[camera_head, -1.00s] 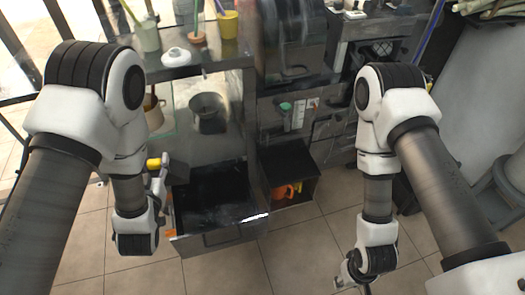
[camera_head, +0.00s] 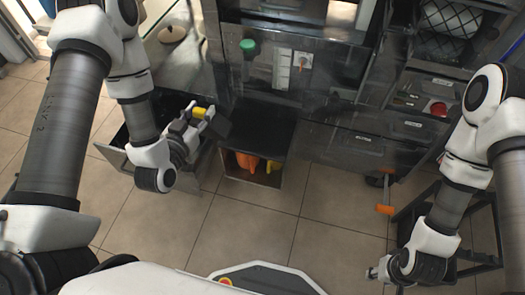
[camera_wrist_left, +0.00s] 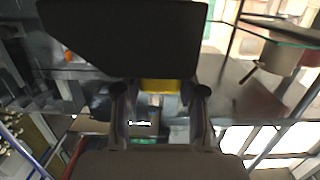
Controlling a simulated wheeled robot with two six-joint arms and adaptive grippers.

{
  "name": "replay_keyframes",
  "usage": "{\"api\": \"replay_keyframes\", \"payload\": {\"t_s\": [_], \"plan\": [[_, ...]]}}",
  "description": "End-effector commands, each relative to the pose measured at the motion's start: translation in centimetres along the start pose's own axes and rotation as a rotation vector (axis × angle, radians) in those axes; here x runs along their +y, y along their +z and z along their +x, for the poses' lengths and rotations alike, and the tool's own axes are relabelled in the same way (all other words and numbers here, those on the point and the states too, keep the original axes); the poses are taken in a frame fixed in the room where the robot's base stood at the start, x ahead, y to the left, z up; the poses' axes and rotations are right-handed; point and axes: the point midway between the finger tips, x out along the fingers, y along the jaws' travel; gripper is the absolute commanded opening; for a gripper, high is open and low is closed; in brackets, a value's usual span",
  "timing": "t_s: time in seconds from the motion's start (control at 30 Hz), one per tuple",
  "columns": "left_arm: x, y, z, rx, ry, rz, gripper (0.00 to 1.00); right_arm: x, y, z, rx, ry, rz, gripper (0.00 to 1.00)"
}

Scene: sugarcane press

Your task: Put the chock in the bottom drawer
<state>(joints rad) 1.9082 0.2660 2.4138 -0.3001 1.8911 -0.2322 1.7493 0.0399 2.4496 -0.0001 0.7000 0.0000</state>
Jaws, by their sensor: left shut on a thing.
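The chock (camera_head: 218,124) is a dark block with a yellow part. My left gripper (camera_head: 193,118) is shut on it and holds it above the right end of the open bottom drawer (camera_head: 112,155). In the left wrist view the chock (camera_wrist_left: 120,38) is a large dark shape across the top, with the yellow part between the fingers (camera_wrist_left: 160,98). My left arm and gripper hide much of the drawer's inside and front. My right gripper (camera_head: 376,272) is low at the right, away from the chock; its fingers are too small to read.
An open-fronted compartment (camera_head: 235,172) right of the drawer holds orange (camera_head: 248,162) and yellow items. A dark cabinet with closed drawers (camera_head: 362,140) stands further right. A black stand (camera_head: 485,225) is near my right arm. The tiled floor (camera_head: 255,225) in front is clear.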

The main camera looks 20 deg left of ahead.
Motion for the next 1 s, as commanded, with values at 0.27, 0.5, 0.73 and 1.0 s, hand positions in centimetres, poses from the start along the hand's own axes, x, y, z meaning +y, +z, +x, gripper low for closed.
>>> {"api": "replay_keyframes", "payload": {"t_s": [0.27, 0.5, 0.73, 1.0], "plan": [[-2.9, 9.8, -1.8, 0.004, -0.006, -0.004, 0.00, 0.1, 0.0, 10.4, 0.000, 0.000, -0.001, 0.40], [-1.2, 10.4, 0.7, 0.010, 0.005, 0.007, 0.00, 0.1, -0.1, 14.1, 0.001, 0.000, 0.000, 0.40], [2.1, 9.6, 5.7, 0.007, 0.004, 0.011, 0.00, 0.1, 0.0, 17.4, 0.001, 0.000, 0.000, 0.40], [5.0, 9.1, 10.7, 0.005, -0.003, 0.001, 0.00, 0.1, 0.0, 18.6, 0.000, 0.000, 0.000, 0.40]]}}
